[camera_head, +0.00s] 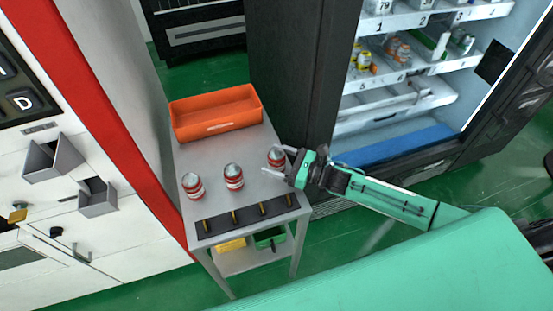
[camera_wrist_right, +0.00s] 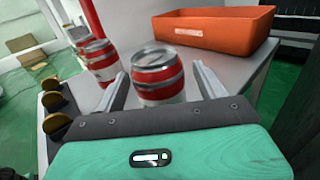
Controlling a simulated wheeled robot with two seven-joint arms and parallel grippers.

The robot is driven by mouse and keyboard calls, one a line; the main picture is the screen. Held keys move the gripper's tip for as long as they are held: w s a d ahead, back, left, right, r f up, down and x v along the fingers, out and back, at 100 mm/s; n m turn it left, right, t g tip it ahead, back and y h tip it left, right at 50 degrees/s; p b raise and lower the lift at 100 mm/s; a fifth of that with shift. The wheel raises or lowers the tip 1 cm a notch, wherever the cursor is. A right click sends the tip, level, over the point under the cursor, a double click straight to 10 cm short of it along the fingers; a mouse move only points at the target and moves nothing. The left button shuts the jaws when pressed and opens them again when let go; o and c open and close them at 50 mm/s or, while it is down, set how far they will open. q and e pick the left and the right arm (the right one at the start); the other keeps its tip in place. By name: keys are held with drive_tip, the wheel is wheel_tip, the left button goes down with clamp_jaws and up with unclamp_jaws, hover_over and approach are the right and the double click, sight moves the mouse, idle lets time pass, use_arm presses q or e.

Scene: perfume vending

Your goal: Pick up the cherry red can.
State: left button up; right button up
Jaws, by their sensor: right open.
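Several similar red-and-white cans stand upright in a row on the grey table. The right-hand can (camera_head: 277,157) is at my right gripper (camera_head: 279,160). In the right wrist view this can (camera_wrist_right: 158,76) stands between the two open fingers of the gripper (camera_wrist_right: 163,90), with a gap showing on each side. The middle can (camera_head: 233,177) and the left can (camera_head: 193,186) stand apart to the left; cans also show at the left of the wrist view (camera_wrist_right: 98,60). I cannot tell which one is called cherry red. My left gripper is not in view.
An orange bin (camera_head: 216,113) sits at the table's back. A black strip with brass-coloured pegs (camera_head: 247,217) lines the front edge of the table (camera_head: 213,153). Yellow and green bins are below. A vending machine (camera_head: 400,100) stands at right, a white-and-red cabinet (camera_head: 60,180) at left.

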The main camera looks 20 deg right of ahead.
drive_tip(key=c, duration=1.1)
drive_tip(key=shift+c, duration=0.2)
